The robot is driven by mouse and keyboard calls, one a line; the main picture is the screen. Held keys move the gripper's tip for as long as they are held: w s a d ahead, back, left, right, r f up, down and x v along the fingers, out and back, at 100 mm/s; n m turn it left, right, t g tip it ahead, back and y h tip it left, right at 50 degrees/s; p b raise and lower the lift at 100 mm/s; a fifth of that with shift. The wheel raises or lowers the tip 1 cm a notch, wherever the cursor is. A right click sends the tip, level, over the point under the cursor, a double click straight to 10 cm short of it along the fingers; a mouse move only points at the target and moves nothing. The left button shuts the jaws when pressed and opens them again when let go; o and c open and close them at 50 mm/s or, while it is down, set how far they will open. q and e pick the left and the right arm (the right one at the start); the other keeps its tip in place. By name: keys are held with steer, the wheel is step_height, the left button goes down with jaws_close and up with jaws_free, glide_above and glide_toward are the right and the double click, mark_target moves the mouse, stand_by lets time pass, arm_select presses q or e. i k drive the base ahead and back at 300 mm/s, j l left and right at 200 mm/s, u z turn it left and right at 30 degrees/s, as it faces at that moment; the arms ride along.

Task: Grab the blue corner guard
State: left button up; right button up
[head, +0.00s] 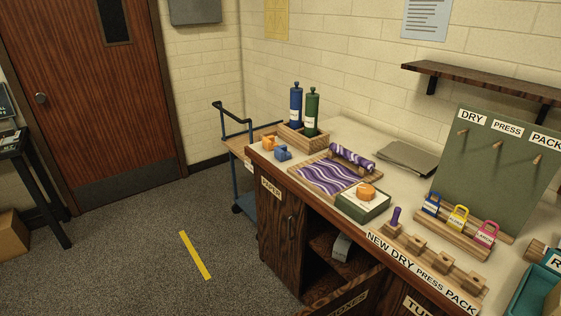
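A small blue block-like piece (283,154), which looks like the blue corner guard, sits on the pale counter top near its left front corner. A similar orange piece (268,143) sits just behind and to the left of it. The blue piece stands apart from the wooden tray with purple marbled paper to its right. Neither of my grippers is in the head view, and nothing is touching the blue piece.
A wooden box (291,140) holds a blue bottle (296,104) and a green bottle (312,112) behind the blue piece. A cart (241,143) stands left of the cabinet. A dark cabinet door (352,300) hangs open at the front.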

mark_target(282, 153)
steer(key=k, duration=0.85)
steer(key=k+z, duration=0.1)
steer(key=z, duration=1.95)
steer(key=j+z, duration=0.15)
steer(key=j, duration=0.2)
steer(key=k+j, duration=0.1)
steer(key=j, duration=1.55)
steer(key=k+j, duration=0.15)
steer(key=j, duration=1.5)
steer(key=k, duration=0.05)
